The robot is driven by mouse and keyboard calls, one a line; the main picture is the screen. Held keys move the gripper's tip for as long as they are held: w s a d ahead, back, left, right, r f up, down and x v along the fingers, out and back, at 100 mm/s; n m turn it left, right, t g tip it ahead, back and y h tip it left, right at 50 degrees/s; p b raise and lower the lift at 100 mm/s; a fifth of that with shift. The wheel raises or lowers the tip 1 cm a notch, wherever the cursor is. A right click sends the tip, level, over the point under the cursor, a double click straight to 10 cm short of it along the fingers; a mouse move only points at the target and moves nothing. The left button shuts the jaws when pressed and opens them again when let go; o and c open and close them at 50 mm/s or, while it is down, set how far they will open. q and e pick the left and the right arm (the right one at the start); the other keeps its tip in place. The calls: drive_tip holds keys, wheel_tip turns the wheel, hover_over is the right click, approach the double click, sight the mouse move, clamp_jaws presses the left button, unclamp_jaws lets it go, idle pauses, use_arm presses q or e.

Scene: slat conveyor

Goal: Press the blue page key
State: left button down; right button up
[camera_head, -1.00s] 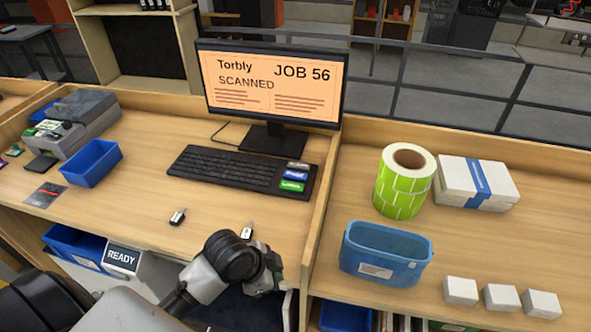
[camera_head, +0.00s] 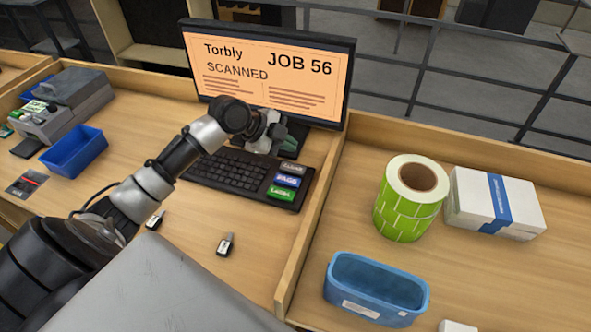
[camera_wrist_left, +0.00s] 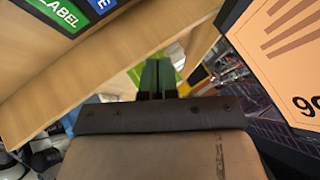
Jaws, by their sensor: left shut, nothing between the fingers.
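The blue page key (camera_head: 288,180) sits at the right end of the black keyboard (camera_head: 235,172), between a grey key (camera_head: 291,168) above it and a green label key (camera_head: 281,193) below. My left gripper (camera_head: 286,139) is over the back of the keyboard, in front of the monitor, beyond the keys and apart from them. In the left wrist view its dark green fingers (camera_wrist_left: 158,79) are shut and empty. The blue key (camera_wrist_left: 102,4) is cut by the top edge there, beside the green key (camera_wrist_left: 62,13). My right gripper is not in view.
The monitor (camera_head: 268,70) reads "JOB 56" and "SCANNED", close behind my gripper. A wooden divider (camera_head: 312,225) stands right of the keyboard. Two small dark fobs (camera_head: 226,244) lie on the desk. A blue tray (camera_head: 75,151) is at the left.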

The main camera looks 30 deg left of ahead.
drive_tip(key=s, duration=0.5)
use_arm(q)
drive_tip(key=f+b, duration=0.2)
drive_tip(key=shift+s+f, duration=0.35)
drive_tip(key=shift+s, duration=0.05)
drive_tip(key=b, duration=0.4)
hover_over(287, 181)
wheel_tip(287, 181, down, 5)
drive_tip(key=shift+r, duration=0.15)
drive_tip(key=shift+f+b, duration=0.45)
drive_tip(key=shift+f, duration=0.15)
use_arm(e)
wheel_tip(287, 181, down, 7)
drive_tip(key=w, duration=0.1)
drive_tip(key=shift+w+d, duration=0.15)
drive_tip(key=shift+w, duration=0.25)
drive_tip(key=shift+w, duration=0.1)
use_arm(q)
drive_tip(key=shift+f, duration=0.1)
drive_tip(key=shift+f, duration=0.3)
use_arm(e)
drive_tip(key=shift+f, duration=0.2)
